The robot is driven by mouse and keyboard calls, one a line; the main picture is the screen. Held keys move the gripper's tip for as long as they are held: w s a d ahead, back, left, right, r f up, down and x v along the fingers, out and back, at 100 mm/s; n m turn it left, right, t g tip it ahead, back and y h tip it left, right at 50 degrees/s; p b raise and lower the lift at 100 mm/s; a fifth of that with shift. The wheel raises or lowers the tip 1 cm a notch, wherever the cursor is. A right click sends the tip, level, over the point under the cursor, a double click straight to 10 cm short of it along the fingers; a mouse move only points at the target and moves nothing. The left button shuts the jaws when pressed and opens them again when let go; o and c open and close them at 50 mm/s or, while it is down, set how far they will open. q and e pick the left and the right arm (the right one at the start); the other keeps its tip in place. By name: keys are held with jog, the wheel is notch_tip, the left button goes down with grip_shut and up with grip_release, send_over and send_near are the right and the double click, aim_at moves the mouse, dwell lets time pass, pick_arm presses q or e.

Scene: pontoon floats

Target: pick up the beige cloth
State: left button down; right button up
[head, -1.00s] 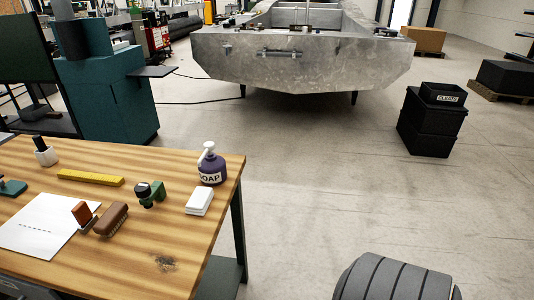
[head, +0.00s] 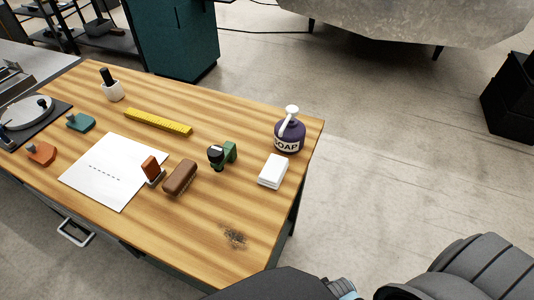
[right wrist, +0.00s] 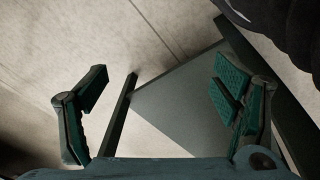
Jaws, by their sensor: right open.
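A small pale, off-white folded pad (head: 274,171), which looks like a folded cloth, lies flat on the right side of the wooden table, just in front of the purple soap bottle. It looks white rather than beige, and I see no other cloth. My right gripper (right wrist: 165,92) is open and empty in the right wrist view. Its green-padded fingers are wide apart over the floor and a grey panel; the pad does not show there. In the head view my dark arm parts enter at the bottom right, off the table. My left gripper is not in view.
The wooden table (head: 208,238) also holds the soap bottle (head: 289,132), a green stamp-like tool (head: 223,154), a brown brush (head: 180,177), a yellow ruler (head: 158,121) and white paper (head: 112,171). A dark smudge (head: 234,236) marks the near corner. Black crates (head: 510,100) stand at right.

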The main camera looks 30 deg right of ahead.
jog(key=shift+o, duration=1.1)
jog(key=w+r+p, duration=0.1)
jog(key=w+r, duration=0.3)
jog(key=r, duration=0.4)
jog(key=shift+a+t+p, duration=0.2)
jog(key=shift+t+p, duration=0.1)
notch_tip(320, 180, up, 39)
jog(key=n+t+y+p, duration=0.1)
jog(key=n+y+p, duration=0.35)
jog(key=n, duration=0.25)
send_over(278, 169)
jog(key=s+d, duration=0.4)
jog(key=shift+n+h, duration=0.3)
jog(key=shift+h, duration=0.05)
jog(key=x, duration=0.7)
jog(key=b+x, duration=0.1)
jog(key=x, duration=0.6)
jog(key=shift+a+f, duration=0.1)
jog(key=shift+a, duration=0.15)
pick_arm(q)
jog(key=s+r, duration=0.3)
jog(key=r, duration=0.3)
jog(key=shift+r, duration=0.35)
pick_arm(e)
jog(key=c, duration=1)
